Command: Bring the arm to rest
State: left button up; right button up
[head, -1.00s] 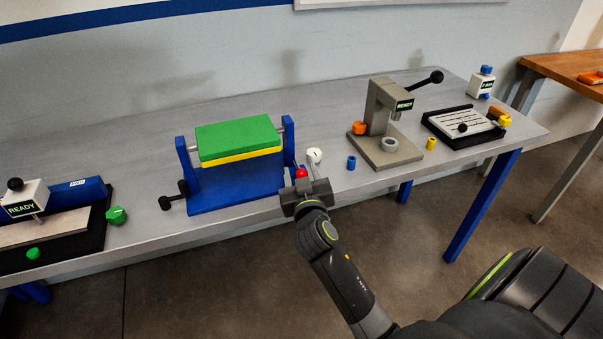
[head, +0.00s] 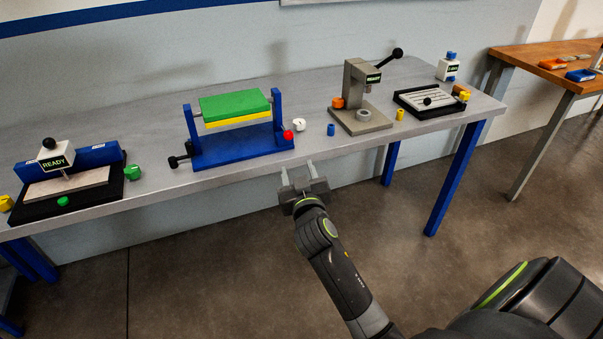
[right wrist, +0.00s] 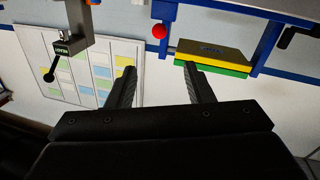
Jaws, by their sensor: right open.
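My right gripper (head: 298,176) is open and empty in the head view, just in front of the grey table's (head: 240,178) front edge. Its two fingers (right wrist: 160,85) stand apart in the right wrist view with nothing between them. The nearest thing on the table is a blue stand (head: 240,147) with a green and yellow block (head: 234,105) held between its posts. A red ball knob (head: 288,135) sits at the stand's right front. It also shows in the right wrist view (right wrist: 158,31), apart from the fingers. My left gripper is not in view.
A grey press (head: 360,95) marked READY and a black-framed tray (head: 436,101) stand to the right. Another READY device (head: 57,155) stands at the left. Small coloured pieces lie between them. A wooden table (head: 535,62) stands at the far right. The floor before the table is clear.

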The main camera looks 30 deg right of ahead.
jog(key=s+f+n+g+y, duration=0.1)
jog(key=s+f+g, duration=0.25)
jog(key=f, duration=0.85)
jog(key=s+f+g+y, duration=0.15)
jog(key=s+f, duration=0.25)
jog(key=f, duration=0.8)
jog(key=s+f+n+g+y, duration=0.1)
jog(key=s+f+g, duration=0.25)
jog(key=f, duration=0.85)
jog(key=s+f+g, duration=0.2)
jog(key=s+f, duration=0.4)
jog(key=s, duration=0.6)
jog(key=s+f+g+y, duration=0.1)
jog(key=s+f+g, duration=0.2)
jog(key=s+f, duration=0.4)
jog(key=s+f+g+p, duration=0.1)
jog(key=s+f, duration=0.5)
jog(key=s, duration=1.3)
jog(key=shift+s+a+f+m+g+y, duration=0.2)
jog(key=shift+f+m+g+y, duration=0.2)
jog(key=shift+g, duration=0.25)
